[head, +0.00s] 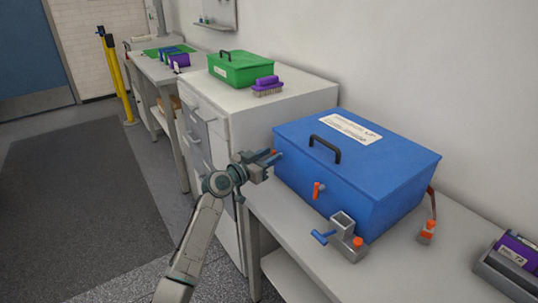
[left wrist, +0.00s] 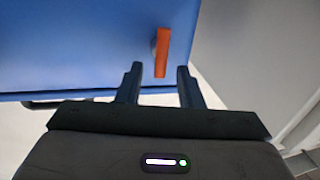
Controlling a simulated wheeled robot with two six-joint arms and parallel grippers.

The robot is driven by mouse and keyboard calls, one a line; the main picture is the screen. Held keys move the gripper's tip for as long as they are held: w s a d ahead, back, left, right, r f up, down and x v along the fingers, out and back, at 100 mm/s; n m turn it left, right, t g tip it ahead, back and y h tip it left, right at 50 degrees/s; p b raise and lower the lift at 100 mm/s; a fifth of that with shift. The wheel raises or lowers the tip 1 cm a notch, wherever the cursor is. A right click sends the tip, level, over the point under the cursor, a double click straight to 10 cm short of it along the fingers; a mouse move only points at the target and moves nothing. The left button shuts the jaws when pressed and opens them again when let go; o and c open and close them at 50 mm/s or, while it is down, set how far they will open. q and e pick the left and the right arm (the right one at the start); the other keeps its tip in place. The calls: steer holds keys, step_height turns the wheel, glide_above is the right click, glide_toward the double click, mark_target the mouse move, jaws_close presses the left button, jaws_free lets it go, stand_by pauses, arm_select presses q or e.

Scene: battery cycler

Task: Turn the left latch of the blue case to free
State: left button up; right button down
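The blue case (head: 350,165) sits closed on the bench, with a black handle and a white label on its lid. Its left latch, a small orange lever, shows at my left gripper's fingertips in the head view and as an orange bar (left wrist: 162,52) in the left wrist view. My left gripper (head: 264,160) is open at the case's front left. In the left wrist view its two fingers (left wrist: 161,82) stand either side of the bar's lower end, with gaps on both sides. Another orange latch (head: 317,190) is on the case's front. My right gripper is not in view.
A grey fixture (head: 345,235) with blue and orange knobs stands before the case. An orange-topped piece (head: 427,231) is at its right. A tray with purple items (head: 520,250) lies far right.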

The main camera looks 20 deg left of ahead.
arm_select(q)
steer(key=shift+w, duration=0.2)
steer(key=shift+c, duration=0.4)
jaws_close()
